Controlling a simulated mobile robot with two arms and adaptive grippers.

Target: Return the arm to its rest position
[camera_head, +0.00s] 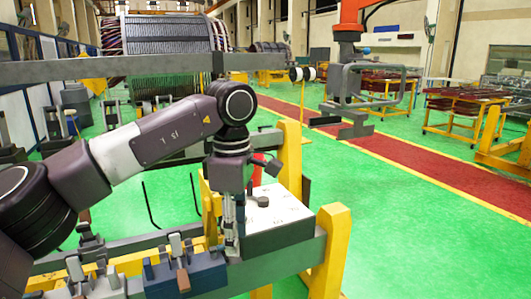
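My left arm (160,137) reaches in from the left and bends down at the wrist. My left gripper (231,240) points down beside a white-topped box (285,212). Its fingers are small and look close together. I cannot tell whether they are open, shut or touching the clamp parts near them. My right arm and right gripper are not in view.
Yellow posts (335,245) and a grey rail (285,262) surround the box. Blue clamp blocks (195,275) line the front rail. A grey beam (120,66) crosses behind my arm. An orange hoist with a grey hook frame (345,105) hangs at right. Green floor (420,220) is clear.

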